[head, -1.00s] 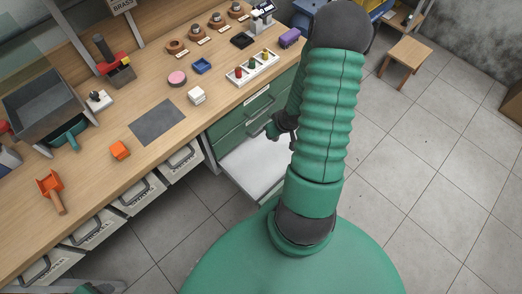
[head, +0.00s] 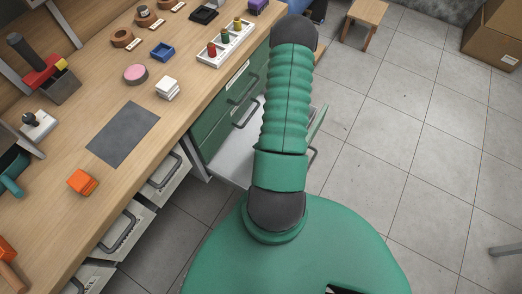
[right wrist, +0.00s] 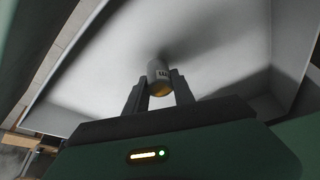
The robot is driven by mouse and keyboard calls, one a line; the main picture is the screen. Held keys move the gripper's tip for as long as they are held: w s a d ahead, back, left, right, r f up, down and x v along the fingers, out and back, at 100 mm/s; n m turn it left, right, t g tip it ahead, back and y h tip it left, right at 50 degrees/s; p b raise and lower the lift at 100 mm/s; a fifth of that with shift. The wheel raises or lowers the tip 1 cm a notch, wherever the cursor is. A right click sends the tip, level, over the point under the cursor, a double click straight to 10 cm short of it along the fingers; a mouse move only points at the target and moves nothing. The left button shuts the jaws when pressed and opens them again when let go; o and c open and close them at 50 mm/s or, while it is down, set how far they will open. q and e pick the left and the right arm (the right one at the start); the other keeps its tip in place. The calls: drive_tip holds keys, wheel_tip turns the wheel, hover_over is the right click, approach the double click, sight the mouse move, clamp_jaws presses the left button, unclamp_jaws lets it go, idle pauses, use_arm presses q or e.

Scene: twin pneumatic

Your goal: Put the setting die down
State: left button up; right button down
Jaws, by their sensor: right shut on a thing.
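My right gripper (right wrist: 156,88) is shut on a small pale cylinder with a dark marking and a yellowish end, which I take to be the setting die (right wrist: 159,74). It stands between the two dark fingers, over the pale floor of an open drawer (right wrist: 225,45). I cannot tell whether the die touches that floor. In the head view the open drawer (head: 228,160) shows beside my right arm, which hides my right gripper and the die. My left gripper is in neither view.
The drawer's green front (head: 319,128) stands out right of my arm. The wooden bench carries a dark mat (head: 123,134), an orange block (head: 82,181), a white stack (head: 168,88), a blue tray (head: 162,52) and a white rack of coloured pegs (head: 225,42).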

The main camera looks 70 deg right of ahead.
wheel_tip(320, 180, down, 3)
drive_tip(key=shift+r+b, duration=0.1)
drive_tip(key=shift+b, duration=0.3)
drive_tip(key=shift+r, duration=0.1)
drive_tip(key=c, duration=1.1)
unclamp_jaws()
drive_tip(key=shift+o, duration=0.2)
drive_tip(key=p+v, duration=0.4)
drive_tip(key=v, duration=0.8)
drive_tip(key=shift+p, duration=0.3)
